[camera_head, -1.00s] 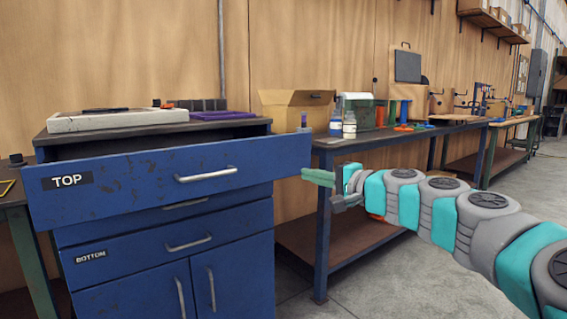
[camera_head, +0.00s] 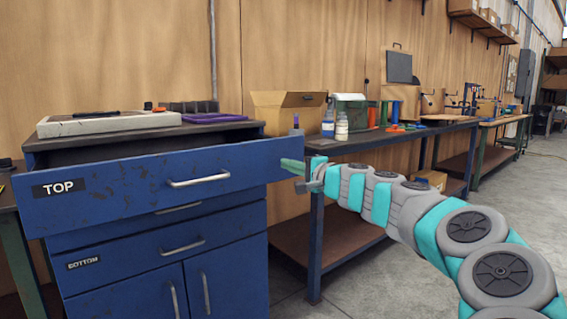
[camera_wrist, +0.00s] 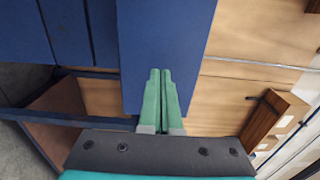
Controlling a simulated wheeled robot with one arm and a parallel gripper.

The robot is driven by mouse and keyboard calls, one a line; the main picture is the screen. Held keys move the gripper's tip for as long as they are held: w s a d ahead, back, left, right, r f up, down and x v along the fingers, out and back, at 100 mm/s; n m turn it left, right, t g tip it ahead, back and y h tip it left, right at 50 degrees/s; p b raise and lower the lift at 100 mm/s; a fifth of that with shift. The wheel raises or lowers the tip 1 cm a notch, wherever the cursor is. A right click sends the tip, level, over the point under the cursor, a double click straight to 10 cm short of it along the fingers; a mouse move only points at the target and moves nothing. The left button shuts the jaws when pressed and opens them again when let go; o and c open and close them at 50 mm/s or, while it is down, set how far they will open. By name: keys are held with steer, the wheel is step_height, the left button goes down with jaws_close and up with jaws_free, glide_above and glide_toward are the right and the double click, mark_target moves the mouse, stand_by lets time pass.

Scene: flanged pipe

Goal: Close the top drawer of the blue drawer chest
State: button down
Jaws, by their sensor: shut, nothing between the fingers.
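The blue drawer chest (camera_head: 232,255) stands at the left of the head view. Its top drawer (camera_head: 120,193), marked TOP and with a metal handle (camera_head: 198,180), is pulled out. My gripper (camera_head: 284,164) is shut and empty, with green fingers at the right end of the drawer front. In the wrist view my gripper (camera_wrist: 160,73) points at the blue drawer front (camera_wrist: 160,40), its fingertips over the panel. I cannot tell whether they touch it. The bottom drawer (camera_head: 140,254) is shut.
A workbench (camera_head: 345,143) with bottles and a cardboard box (camera_head: 280,110) stands right of the chest, behind my arm. A grey-white tray (camera_head: 105,124) and a purple item (camera_head: 213,117) lie on the chest top. Floor at the right is open.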

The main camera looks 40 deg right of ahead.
steer(key=shift+w, duration=1.2)
steer(key=w, duration=0.6)
steer(key=w+p, duration=0.1)
steer(key=w, duration=0.5)
steer(key=w+p, duration=0.1)
steer(key=w, duration=0.5)
steer(key=shift+w+a+f, duration=0.1)
steer(key=shift+w+a, duration=0.3)
steer(key=shift+w, duration=0.7)
steer(key=shift+r+p, duration=0.2)
steer(key=shift+p, duration=0.1)
steer(key=shift+r, duration=0.25)
